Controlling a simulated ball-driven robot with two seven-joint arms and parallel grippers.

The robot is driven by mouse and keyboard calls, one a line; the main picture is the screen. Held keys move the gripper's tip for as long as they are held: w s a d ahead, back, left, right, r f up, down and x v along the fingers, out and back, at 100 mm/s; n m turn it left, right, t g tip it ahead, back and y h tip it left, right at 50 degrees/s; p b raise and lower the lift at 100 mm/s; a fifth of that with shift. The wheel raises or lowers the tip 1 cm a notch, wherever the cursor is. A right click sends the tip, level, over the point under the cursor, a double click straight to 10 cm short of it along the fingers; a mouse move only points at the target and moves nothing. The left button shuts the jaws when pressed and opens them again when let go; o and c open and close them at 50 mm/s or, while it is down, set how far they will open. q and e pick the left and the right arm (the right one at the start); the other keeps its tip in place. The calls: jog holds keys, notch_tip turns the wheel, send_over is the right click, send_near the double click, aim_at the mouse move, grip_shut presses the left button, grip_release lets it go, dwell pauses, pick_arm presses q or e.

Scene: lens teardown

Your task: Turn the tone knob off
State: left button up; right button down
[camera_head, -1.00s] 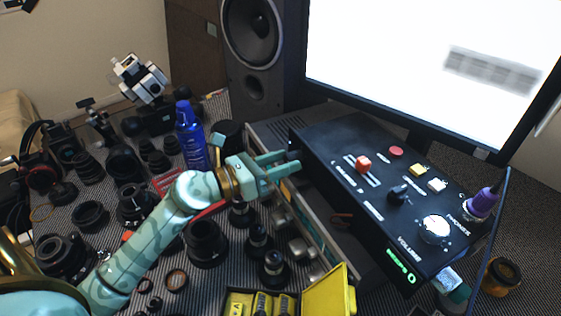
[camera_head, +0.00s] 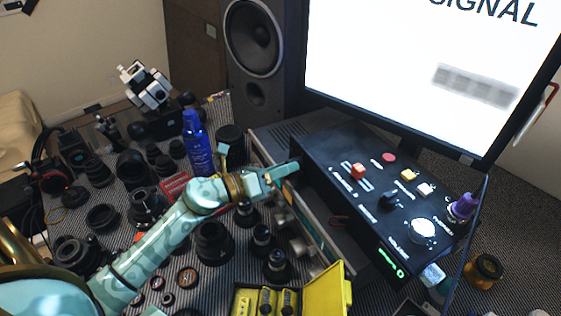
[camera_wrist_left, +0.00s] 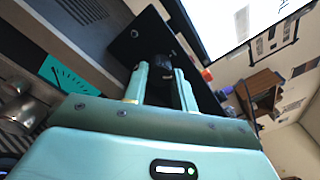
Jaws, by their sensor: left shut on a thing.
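The black control box (camera_head: 340,150) stands below the monitor. My left gripper (camera_head: 288,171) is at the box's left end. In the left wrist view its fingers (camera_wrist_left: 161,76) are shut on a dark round knob (camera_wrist_left: 162,66) that stands out from the box's side. I take this as the tone knob; its label is not readable, and the head view hides it behind the fingers. The box's top carries a red slider cap (camera_head: 358,170), a black lever-like knob (camera_head: 388,199) and a silver volume knob (camera_head: 423,230). My right gripper is not in view.
A blue bottle (camera_head: 198,145) and several lenses stand left of the box. A yellow case (camera_head: 328,292) lies open in front. A speaker (camera_head: 252,50) and the bright monitor (camera_head: 420,60) stand behind. A purple plug (camera_head: 463,207) stands at the box's right end.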

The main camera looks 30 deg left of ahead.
pick_arm(q)
jog(key=shift+n+p, duration=2.8)
jog(key=shift+n, duration=0.8)
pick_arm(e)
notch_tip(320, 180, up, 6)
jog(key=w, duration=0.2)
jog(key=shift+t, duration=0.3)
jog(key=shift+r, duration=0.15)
pick_arm(q)
jog(key=o, duration=1)
jog(key=v, duration=1.6)
jog(key=shift+s, duration=0.2)
jog(key=shift+a, duration=0.1)
